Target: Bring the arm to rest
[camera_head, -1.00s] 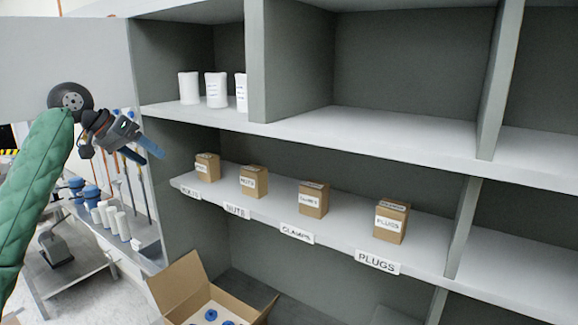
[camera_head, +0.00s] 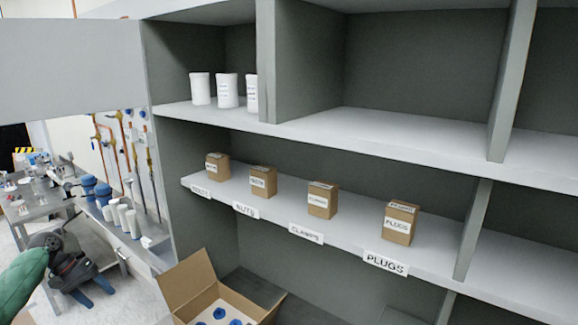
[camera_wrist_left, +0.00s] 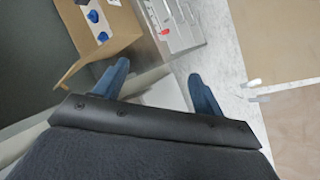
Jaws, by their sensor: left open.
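My left gripper (camera_head: 92,294) is low at the left of the head view, at the end of my green-sleeved arm. It is apart from the shelf unit and to the left of the open cardboard box. In the left wrist view its two blue fingers (camera_wrist_left: 160,88) are spread apart with nothing between them. My right gripper does not show in either view.
A grey shelf unit (camera_head: 420,142) holds several small labelled boxes, one marked PLUGS (camera_head: 400,222), and white canisters (camera_head: 228,91) above. An open cardboard box (camera_head: 188,283) with blue-topped items stands below. A metal bench (camera_head: 150,254) with white cylinders is behind the gripper.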

